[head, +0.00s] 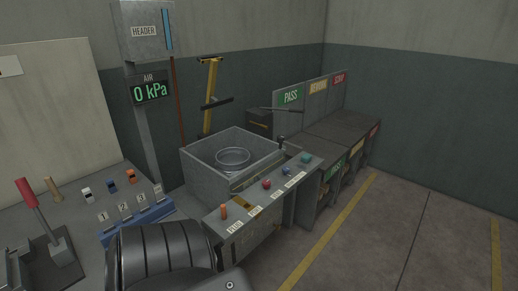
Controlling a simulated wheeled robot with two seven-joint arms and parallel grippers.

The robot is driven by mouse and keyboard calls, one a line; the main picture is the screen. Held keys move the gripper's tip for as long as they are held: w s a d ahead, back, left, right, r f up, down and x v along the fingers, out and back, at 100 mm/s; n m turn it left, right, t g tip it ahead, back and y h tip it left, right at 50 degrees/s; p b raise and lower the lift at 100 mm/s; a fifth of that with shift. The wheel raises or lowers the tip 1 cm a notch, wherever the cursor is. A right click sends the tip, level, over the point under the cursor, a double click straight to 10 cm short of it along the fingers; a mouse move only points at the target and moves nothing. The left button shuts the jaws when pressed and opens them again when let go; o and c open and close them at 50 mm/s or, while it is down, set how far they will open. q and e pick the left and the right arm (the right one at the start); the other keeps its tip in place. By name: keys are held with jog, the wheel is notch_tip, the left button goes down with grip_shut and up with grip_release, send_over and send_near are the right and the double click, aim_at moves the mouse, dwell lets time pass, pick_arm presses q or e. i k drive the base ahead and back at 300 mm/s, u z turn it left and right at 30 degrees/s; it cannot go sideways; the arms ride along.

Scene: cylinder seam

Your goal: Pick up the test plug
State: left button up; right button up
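I cannot tell for certain which object is the test plug. A small orange upright piece (223,211) stands at the near end of the grey panel (243,207), beside a small label too small to read surely. A red piece (266,184) and a teal piece (305,158) sit farther along the same panel. Neither gripper's fingertips show.
A grey open tank (190,164) holds a round ring or dish (233,157). A red-handled lever (31,203) and a tan peg (54,187) are on the left bench. The air display (151,92) reads 0 kPa. PASS, REWORK and SCRAP bays stand behind right; the right floor is clear.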

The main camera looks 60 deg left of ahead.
aim_at(222, 208)
jog(key=i, duration=2.5)
jog(key=u, duration=2.55)
